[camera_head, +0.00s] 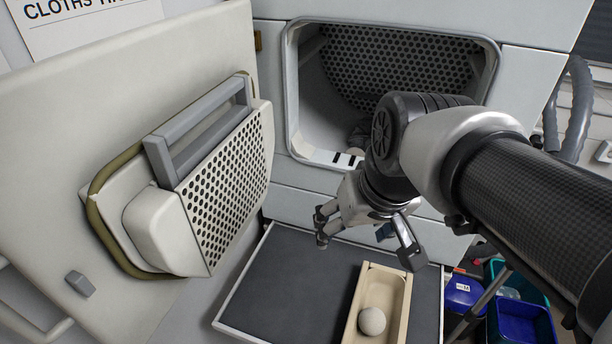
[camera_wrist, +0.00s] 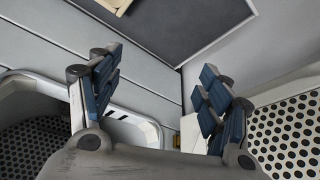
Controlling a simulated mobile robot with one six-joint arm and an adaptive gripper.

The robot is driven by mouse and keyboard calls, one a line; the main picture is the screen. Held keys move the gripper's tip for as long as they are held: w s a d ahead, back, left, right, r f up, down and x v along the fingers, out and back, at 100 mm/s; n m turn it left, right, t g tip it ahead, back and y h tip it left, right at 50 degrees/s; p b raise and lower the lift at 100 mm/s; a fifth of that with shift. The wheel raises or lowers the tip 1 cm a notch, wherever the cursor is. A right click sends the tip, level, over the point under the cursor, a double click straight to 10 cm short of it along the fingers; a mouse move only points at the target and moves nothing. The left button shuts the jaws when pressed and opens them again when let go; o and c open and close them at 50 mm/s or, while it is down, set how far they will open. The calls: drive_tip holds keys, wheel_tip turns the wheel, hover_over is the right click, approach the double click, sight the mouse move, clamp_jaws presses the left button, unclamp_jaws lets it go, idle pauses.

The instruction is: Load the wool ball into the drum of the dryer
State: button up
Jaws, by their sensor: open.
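The wool ball (camera_head: 372,321) is pale and round. It lies in the near end of a cream tray (camera_head: 404,300) on a dark shelf below the dryer. The dryer drum (camera_head: 400,62) is open, with a perforated back wall; my arm hides part of its opening. My gripper (camera_head: 367,240) is open and empty, in front of the drum's lower rim and above the shelf, apart from the ball. Its two blue-padded fingers are spread in the wrist view (camera_wrist: 160,70). A tray corner (camera_wrist: 112,4) shows there, but the ball does not.
The dryer door (camera_head: 225,175) stands wide open at the left, with a grey handle bar. A small pale rounded shape (camera_head: 354,151) shows inside the drum's lower lip beside my arm; I cannot tell what it is. Blue bins (camera_head: 522,322) stand at the lower right. The shelf's left side is bare.

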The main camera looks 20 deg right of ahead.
drive_tip(key=s+a+f+n, duration=0.1)
drive_tip(key=s+f, duration=0.3)
drive_tip(key=s, duration=0.5)
drive_tip(key=shift+s+a, duration=0.4)
drive_tip(key=shift+a, duration=0.5)
